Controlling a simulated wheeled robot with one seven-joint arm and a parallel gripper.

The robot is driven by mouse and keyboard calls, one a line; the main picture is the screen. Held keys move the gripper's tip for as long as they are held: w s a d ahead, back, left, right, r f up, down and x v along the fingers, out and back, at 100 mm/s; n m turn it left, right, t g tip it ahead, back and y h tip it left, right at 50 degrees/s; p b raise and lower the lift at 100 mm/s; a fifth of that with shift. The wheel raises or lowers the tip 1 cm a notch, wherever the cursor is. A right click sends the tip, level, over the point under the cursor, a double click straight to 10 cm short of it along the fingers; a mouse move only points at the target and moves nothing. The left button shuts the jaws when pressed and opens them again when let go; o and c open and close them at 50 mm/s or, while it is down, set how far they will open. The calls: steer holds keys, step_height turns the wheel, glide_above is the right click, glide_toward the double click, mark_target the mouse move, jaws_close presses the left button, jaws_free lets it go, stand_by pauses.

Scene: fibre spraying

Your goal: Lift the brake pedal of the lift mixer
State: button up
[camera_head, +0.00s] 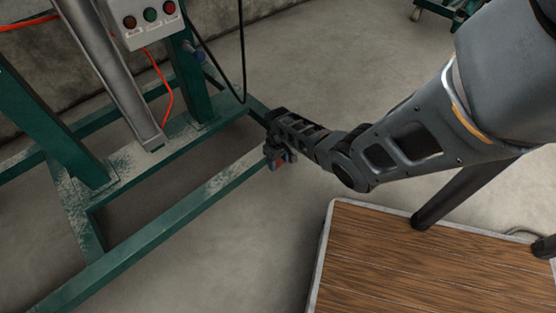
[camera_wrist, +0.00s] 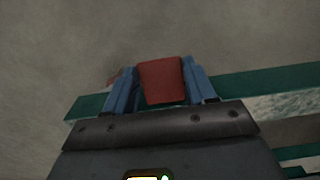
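The red brake pedal (camera_wrist: 161,82) is between the two blue fingers of my gripper (camera_wrist: 161,75) in the wrist view. The fingers lie close along its left and right sides, and the pedal fills the gap near the tips. In the head view my gripper (camera_head: 280,160) is low beside the green lift mixer frame (camera_head: 190,205), near the end of its front beam. Only a small bit of red shows there between the fingers. The pedal's mount on the frame is hidden.
A control box (camera_head: 143,22) with several buttons is on the mixer at the top left. An orange cable (camera_head: 163,85) and a black cable (camera_head: 240,50) hang near it. A wooden-topped platform (camera_head: 420,265) stands at lower right. Bare concrete floor (camera_head: 330,60) lies behind my arm.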

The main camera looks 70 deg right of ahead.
steer(key=c, duration=0.6)
steer(key=shift+o, duration=0.2)
steer(key=shift+w+d+r+g+y+b, duration=0.2)
steer(key=shift+g+y+b, duration=0.25)
steer(key=shift+g+b, duration=0.35)
steer(key=shift+w+d+r+g+y+b, duration=0.1)
steer(key=shift+w+r+g+y+b, duration=0.1)
steer(key=shift+g+y+b, duration=0.4)
steer(key=shift+r+g+b, duration=0.4)
steer(key=shift+g+b, duration=0.2)
steer(key=o, duration=1)
steer(key=shift+o, duration=0.2)
steer(key=shift+w+r, duration=0.1)
steer(key=shift+r, duration=0.05)
steer(key=p+v, duration=0.3)
steer(key=v, duration=0.4)
steer(key=shift+r+p, duration=0.25)
steer(key=shift+p, duration=0.15)
